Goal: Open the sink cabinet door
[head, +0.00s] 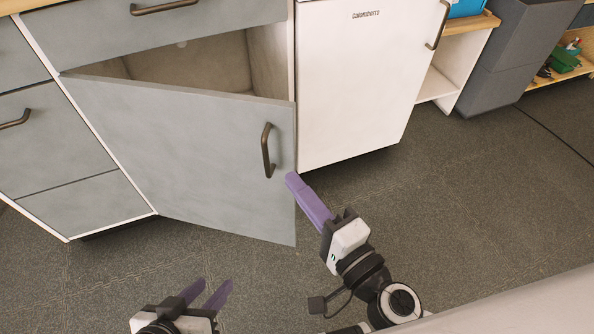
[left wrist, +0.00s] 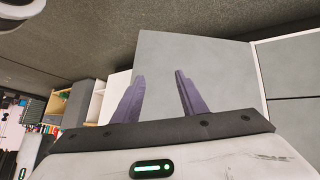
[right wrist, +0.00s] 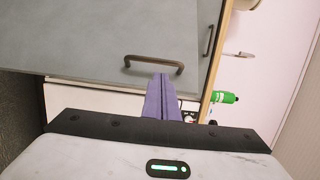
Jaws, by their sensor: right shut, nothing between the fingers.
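The grey sink cabinet door (head: 190,150) stands partly open in the head view, swung out from its left side. The cabinet interior (head: 190,65) shows above its top edge. The door's dark bar handle (head: 267,150) is near its free right edge. My right gripper (head: 292,178) is shut and empty, its purple fingertips close to that free edge, just right of and below the handle. In the right wrist view the shut fingers (right wrist: 161,80) overlap the handle (right wrist: 153,66); contact cannot be told. My left gripper (head: 214,286) is open and empty, low in front of the door; the door (left wrist: 210,70) also shows beyond its fingers (left wrist: 160,75).
A white appliance (head: 360,80) with a handle stands right of the cabinet. Grey drawers (head: 50,135) are at the left, and another drawer front (head: 170,30) is above the opening. The dark floor (head: 470,200) at the right is clear.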

